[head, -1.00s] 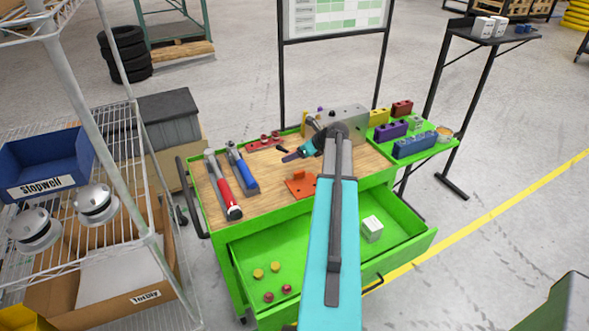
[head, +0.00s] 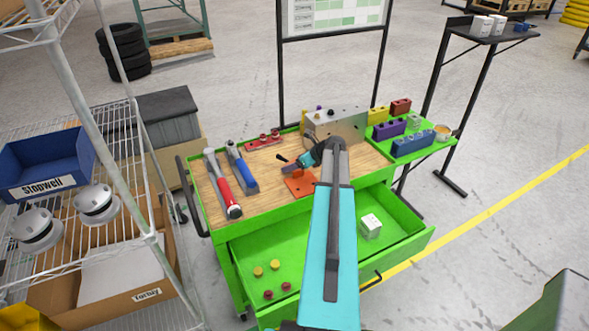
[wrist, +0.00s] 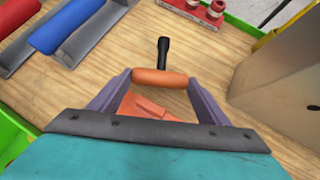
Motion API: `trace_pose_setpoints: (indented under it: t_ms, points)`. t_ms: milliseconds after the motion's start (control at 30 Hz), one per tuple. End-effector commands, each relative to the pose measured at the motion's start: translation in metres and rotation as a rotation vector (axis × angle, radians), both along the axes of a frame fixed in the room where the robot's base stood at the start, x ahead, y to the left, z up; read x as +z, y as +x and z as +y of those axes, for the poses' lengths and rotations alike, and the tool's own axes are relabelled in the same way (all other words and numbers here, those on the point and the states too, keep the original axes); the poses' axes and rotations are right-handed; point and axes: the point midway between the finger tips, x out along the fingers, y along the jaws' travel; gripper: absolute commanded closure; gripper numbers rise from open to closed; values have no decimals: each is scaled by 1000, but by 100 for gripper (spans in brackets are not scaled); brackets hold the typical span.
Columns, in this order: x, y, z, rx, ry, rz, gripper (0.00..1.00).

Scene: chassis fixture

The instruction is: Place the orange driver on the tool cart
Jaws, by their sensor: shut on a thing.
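The orange driver (wrist: 160,77), with an orange handle and a black shaft, lies across between the fingertips of my gripper (wrist: 158,84) in the wrist view. My gripper is shut on its handle, and the shaft points away from me. In the head view my gripper (head: 296,164) is low over the wooden top of the green tool cart (head: 262,172); whether the driver touches the wood is hard to tell. A flat orange piece (head: 300,186) lies on the top just below my gripper and shows behind the handle in the wrist view (wrist: 150,107).
A red tool (head: 224,190) and a blue tool (head: 241,170) lie on the cart's left side. A grey metal block (head: 345,125) stands at the back right. A red holder (head: 263,141) is at the back. The open drawer (head: 300,250) juts out in front.

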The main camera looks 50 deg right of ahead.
Motion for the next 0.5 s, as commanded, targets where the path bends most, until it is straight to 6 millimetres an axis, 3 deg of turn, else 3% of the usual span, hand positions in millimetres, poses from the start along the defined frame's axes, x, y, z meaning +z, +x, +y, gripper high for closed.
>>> trace_pose_setpoints:
  t_ms: [300,500]
  points:
    - [-25,0,-1,-1,1,0,54]
    - [-28,-1,-1,-1,0,-1,54]
